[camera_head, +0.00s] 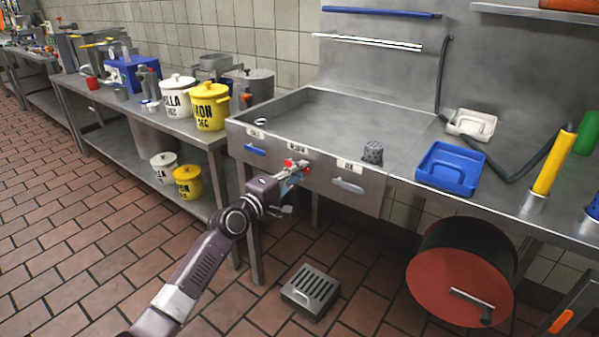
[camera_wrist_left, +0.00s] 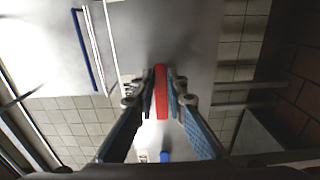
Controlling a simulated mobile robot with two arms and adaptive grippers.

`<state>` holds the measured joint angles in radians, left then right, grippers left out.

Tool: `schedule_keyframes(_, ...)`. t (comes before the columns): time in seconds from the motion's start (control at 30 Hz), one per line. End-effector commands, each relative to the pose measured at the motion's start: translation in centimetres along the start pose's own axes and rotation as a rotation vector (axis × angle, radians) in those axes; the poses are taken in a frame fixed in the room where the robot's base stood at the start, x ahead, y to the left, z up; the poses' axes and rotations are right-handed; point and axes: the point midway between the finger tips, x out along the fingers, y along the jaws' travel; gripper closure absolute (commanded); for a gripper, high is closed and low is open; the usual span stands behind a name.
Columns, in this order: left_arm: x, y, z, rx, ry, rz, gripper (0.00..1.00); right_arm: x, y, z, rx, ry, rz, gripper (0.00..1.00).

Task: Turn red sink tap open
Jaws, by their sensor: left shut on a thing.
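The red sink tap (camera_head: 289,163) is on the front panel of the steel sink (camera_head: 310,112), below the middle label. My left gripper (camera_head: 293,173) is at the tap and partly hides it in the head view. In the left wrist view the red tap handle (camera_wrist_left: 160,93) is a straight red bar between the two fingers of my left gripper (camera_wrist_left: 161,84). The fingers are shut on it, one on each side. How far the tap is turned is hard to tell. My right gripper is not in view.
A blue tap handle (camera_head: 255,149) is left of the red one, and a grey handle (camera_head: 348,185) is right of it. A blue tray (camera_head: 449,168) lies on the right counter. A red hose reel (camera_head: 460,275) hangs below. A floor drain (camera_head: 311,290) lies in front.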

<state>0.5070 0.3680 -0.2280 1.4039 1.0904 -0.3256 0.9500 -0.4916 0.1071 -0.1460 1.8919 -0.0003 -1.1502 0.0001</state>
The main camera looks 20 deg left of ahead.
Motion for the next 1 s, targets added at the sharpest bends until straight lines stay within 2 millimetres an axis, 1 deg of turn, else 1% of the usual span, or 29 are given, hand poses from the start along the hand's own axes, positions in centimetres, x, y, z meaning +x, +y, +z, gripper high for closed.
schedule_keyframes(0.1, 0.0, -0.2, 0.0, 0.018, 0.0, -0.001, 1.0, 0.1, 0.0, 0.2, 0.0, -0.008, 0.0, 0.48)
schedule_keyframes(0.2, 0.0, -0.5, 0.0, 0.047, 0.0, -0.002, 1.0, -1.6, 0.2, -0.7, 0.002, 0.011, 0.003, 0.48)
schedule_keyframes(0.27, 0.0, -0.7, 0.0, 0.073, 0.0, -0.002, 1.0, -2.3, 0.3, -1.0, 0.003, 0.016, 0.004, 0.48)
schedule_keyframes(0.37, 0.0, -1.1, -0.1, 0.127, -0.001, -0.002, 1.0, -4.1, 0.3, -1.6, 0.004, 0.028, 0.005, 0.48)
schedule_keyframes(0.57, 0.0, -1.9, -0.2, 0.27, -0.001, -0.003, 1.0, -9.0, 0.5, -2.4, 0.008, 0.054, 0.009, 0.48)
schedule_keyframes(0.73, 0.0, -2.5, -0.4, 0.391, -0.001, -0.002, 1.0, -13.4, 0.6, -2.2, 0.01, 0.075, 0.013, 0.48)
schedule_keyframes(0.8, 0.0, -2.7, -0.5, 0.438, -0.001, -0.002, 1.0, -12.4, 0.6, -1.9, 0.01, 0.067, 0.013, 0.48)
schedule_keyframes(1.0, 0.0, -3.3, -0.9, 0.575, -0.001, -0.002, 1.0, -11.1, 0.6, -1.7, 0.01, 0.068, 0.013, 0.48)
